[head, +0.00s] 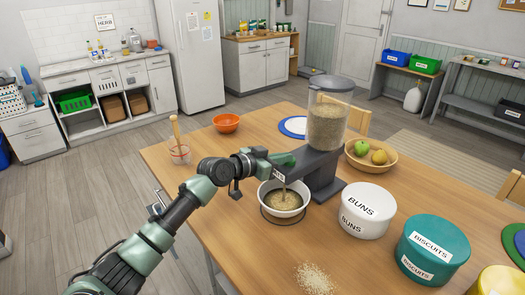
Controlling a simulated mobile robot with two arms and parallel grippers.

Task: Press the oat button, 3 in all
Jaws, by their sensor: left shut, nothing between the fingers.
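The oat dispenser has a clear hopper (327,122) with oats inside and a dark grey base (322,178) on the wooden table. A partly covered label (279,176) on its front shows only its last letters. A white bowl (283,205) with oats in it stands under the spout, and a thin stream of oats seems to fall into it. My left gripper (288,159) is shut and empty at the dispenser's front, above the bowl. It hides the place where a button could be, so I cannot tell whether it touches one. My right gripper is out of view.
Loose oats (315,278) lie near the front.

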